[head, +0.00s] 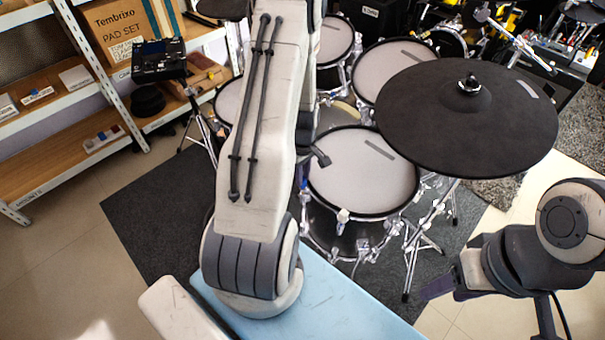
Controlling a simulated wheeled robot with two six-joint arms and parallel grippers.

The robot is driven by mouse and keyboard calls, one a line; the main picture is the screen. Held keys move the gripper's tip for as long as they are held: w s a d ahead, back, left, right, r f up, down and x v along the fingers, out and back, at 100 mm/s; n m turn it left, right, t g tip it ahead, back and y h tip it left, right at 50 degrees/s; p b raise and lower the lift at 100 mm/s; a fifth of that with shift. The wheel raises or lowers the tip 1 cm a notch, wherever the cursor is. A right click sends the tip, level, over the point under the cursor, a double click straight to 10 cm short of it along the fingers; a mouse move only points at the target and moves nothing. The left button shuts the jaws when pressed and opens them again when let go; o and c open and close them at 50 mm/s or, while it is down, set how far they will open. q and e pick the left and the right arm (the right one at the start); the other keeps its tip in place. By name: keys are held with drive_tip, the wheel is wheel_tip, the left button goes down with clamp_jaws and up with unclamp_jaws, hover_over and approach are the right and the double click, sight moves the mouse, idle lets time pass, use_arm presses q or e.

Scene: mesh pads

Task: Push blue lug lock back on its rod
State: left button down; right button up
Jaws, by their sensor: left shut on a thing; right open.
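The near drum (362,172) has a white head and a dark hoop with chrome tension rods. A small pale, bluish-white lug lock (343,216) shows on a rod at its front rim. I cannot tell whether this is the blue one, or whether it sits apart from its neighbours. My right gripper (440,287) is open, off to the right, well away from the drum.
A large black cymbal pad (468,118) on a stand hangs right of the drum, above my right arm. More drums (392,68) stand behind. Shelving (60,135) and a drum module (158,60) are at left. Bare floor (70,240) lies at lower left.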

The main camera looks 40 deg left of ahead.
use_arm(q)
drive_tip(key=shift+f, duration=0.1)
idle(0.4)
drive_tip(key=c, duration=0.7)
unclamp_jaws()
wheel_tip(320, 180, up, 11)
drive_tip(key=p, duration=0.1)
drive_tip(key=w+d+r+m+p, duration=0.1)
drive_tip(key=d+r+m+p, duration=0.2)
drive_tip(key=d+r+m, duration=0.5)
drive_tip(key=s+d+r+m+p, duration=0.3)
drive_tip(key=d+r, duration=0.3)
drive_tip(key=d, duration=0.6)
drive_tip(key=s+d+r+m+p, duration=0.1)
drive_tip(key=s+d+r+m, duration=0.2)
drive_tip(key=s+m, duration=0.1)
drive_tip(key=s+d+r+m+p, duration=0.1)
drive_tip(key=s+d+r+m, duration=0.2)
drive_tip(key=s+d+m, duration=0.1)
drive_tip(key=s+d+r+m+h+p, duration=0.1)
drive_tip(key=s+d+r+m, duration=0.2)
drive_tip(key=s+m, duration=0.2)
drive_tip(key=shift+s+d+r+p, duration=0.3)
drive_tip(key=shift+s+d+r, duration=0.1)
drive_tip(key=shift+s, duration=0.25)
